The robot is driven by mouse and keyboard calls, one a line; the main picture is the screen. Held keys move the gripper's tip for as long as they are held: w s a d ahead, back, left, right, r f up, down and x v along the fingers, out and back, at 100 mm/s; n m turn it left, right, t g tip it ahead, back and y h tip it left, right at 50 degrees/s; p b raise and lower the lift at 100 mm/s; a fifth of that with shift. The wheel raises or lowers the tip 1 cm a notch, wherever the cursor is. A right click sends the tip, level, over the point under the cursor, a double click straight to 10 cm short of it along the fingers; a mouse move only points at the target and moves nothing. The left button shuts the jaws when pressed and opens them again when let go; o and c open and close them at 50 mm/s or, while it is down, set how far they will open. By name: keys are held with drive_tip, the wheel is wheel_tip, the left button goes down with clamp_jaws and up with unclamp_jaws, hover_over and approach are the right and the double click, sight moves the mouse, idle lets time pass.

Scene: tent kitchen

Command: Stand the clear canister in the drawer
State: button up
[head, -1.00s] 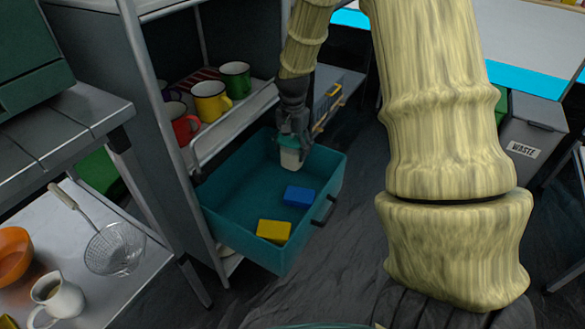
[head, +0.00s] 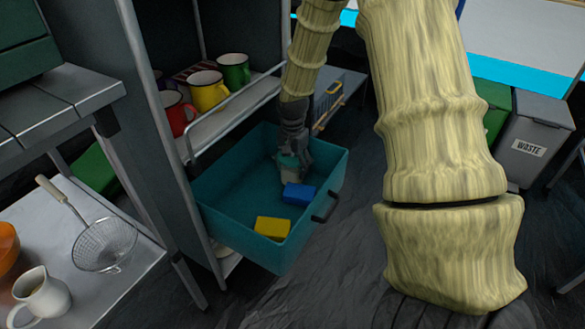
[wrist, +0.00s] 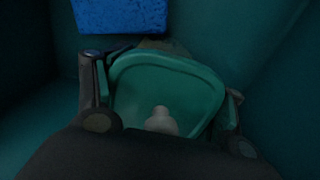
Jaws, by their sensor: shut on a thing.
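The teal drawer (head: 236,224) is pulled out from the shelf unit. My gripper (head: 292,162) is down inside it, near its far right part. My gripper is shut on the clear canister (head: 290,176), which is mostly hidden by the fingers in the head view. In the wrist view the canister's green-rimmed lid (wrist: 205,78) shows between the two fingers. The canister looks upright, low in the drawer. I cannot tell whether its base touches the drawer floor.
A blue block (head: 299,194) lies in the drawer close beside the canister, also seen in the wrist view (wrist: 122,14). A yellow sponge-like block (head: 272,228) lies nearer the front corner. Several mugs (head: 208,90) stand on the shelf above. The drawer's left part is clear.

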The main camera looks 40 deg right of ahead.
drive_tip(key=o, duration=1.9)
drive_tip(key=shift+c, duration=0.2)
wheel_tip(320, 180, up, 12)
drive_tip(key=p, duration=0.6)
drive_tip(key=shift+p, duration=0.35)
